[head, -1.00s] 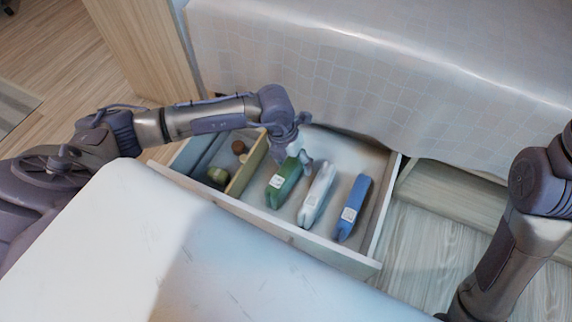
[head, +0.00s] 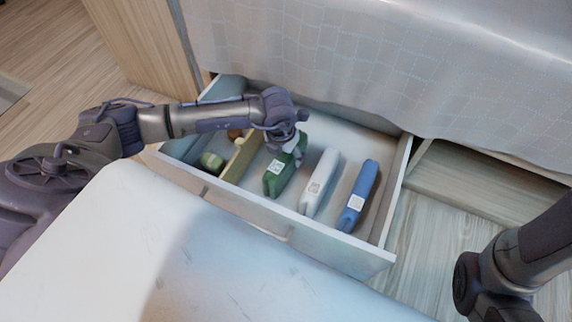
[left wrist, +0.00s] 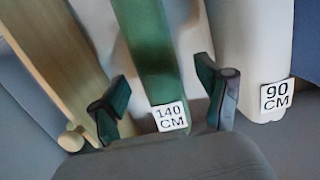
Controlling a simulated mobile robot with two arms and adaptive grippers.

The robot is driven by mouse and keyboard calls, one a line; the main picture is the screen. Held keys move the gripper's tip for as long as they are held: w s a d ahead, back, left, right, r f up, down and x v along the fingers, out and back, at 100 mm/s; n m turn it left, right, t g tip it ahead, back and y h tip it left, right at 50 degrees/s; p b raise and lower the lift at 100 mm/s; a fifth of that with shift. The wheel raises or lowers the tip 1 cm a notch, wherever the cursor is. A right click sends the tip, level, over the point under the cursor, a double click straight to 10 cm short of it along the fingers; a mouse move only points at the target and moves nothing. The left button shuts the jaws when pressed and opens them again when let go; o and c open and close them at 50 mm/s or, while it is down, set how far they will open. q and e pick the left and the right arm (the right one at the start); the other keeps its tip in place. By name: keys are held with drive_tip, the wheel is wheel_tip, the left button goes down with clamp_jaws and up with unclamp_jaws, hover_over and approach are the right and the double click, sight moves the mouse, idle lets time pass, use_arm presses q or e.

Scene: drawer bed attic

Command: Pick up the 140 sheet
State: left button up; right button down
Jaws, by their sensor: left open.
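The 140 sheet is a green folded bundle (head: 280,177) with a white tag, standing in the open drawer. In the left wrist view the green sheet (left wrist: 153,50) carries a tag reading 140 CM. My left gripper (head: 296,150) is over the far part of the green sheet. In the left wrist view my left gripper (left wrist: 165,103) is open, with one finger on each side of the sheet; whether they touch it I cannot tell. My right arm shows at the right edge, but its fingers are not visible.
The drawer (head: 290,230) also holds a white sheet (head: 319,182) tagged 90 CM (left wrist: 276,96) and a blue sheet (head: 360,195) to the right. The grey-covered bed (head: 400,60) stands behind.

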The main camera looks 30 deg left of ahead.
use_arm(q)
drive_tip(key=f+b, duration=0.2)
drive_tip(key=w+f+b, duration=0.1)
drive_tip(key=f+b, duration=0.1)
drive_tip(key=shift+f, duration=0.35)
drive_tip(key=shift+r, duration=0.15)
drive_tip(key=shift+c, duration=0.3)
clamp_jaws()
